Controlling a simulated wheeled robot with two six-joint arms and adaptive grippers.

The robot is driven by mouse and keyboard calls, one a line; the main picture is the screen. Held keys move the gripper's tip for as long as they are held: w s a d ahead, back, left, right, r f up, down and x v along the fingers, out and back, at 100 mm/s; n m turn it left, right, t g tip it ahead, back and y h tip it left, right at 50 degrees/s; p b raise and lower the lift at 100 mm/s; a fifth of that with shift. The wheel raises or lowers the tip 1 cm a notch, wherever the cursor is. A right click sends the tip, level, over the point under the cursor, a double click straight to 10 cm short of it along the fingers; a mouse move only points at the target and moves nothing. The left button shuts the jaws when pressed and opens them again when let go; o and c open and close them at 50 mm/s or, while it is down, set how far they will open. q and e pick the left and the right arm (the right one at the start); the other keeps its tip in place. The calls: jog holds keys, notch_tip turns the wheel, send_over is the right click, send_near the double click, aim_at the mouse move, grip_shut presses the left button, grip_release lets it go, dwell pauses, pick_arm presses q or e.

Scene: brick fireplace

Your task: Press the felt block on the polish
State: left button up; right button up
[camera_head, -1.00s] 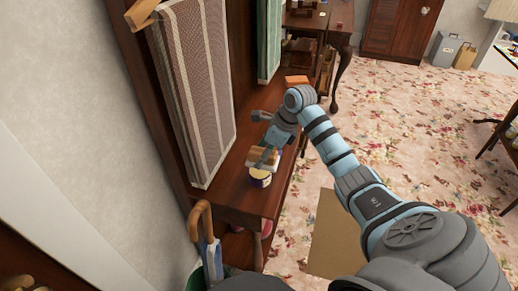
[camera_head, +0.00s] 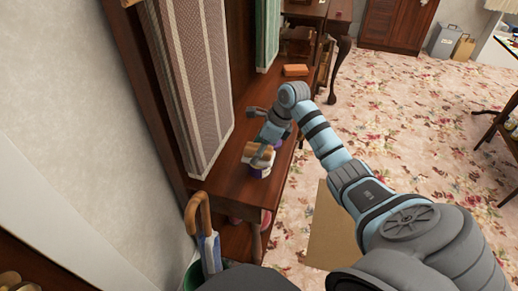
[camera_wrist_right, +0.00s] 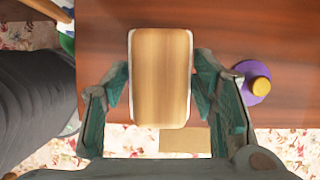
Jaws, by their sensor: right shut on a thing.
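The felt block has a wooden top and a pale felt edge. It shows in the head view (camera_head: 251,149) and fills the middle of the right wrist view (camera_wrist_right: 160,78). My right gripper (camera_wrist_right: 161,85) is shut on its two sides, and in the head view the gripper (camera_head: 262,154) is low over the bench. The polish tin (camera_head: 258,173), pale with a purple band, is right under the block in the head view. The block covers its top, so I cannot tell whether they touch. My left gripper is not in view.
A purple disc with an orange knob (camera_wrist_right: 261,85) lies right of the gripper in the wrist view. An orange block (camera_head: 295,70) lies farther back on the dark wooden bench (camera_head: 236,190). Striped panels (camera_head: 190,80) stand along the wall side. An umbrella handle (camera_head: 199,210) rises in front.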

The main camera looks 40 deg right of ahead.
jog(key=shift+f+b, duration=0.35)
jog(key=shift+f, duration=0.15)
dwell(1.1)
jog(key=shift+r, duration=0.1)
notch_tip(320, 180, up, 7)
jog(key=p, duration=0.6)
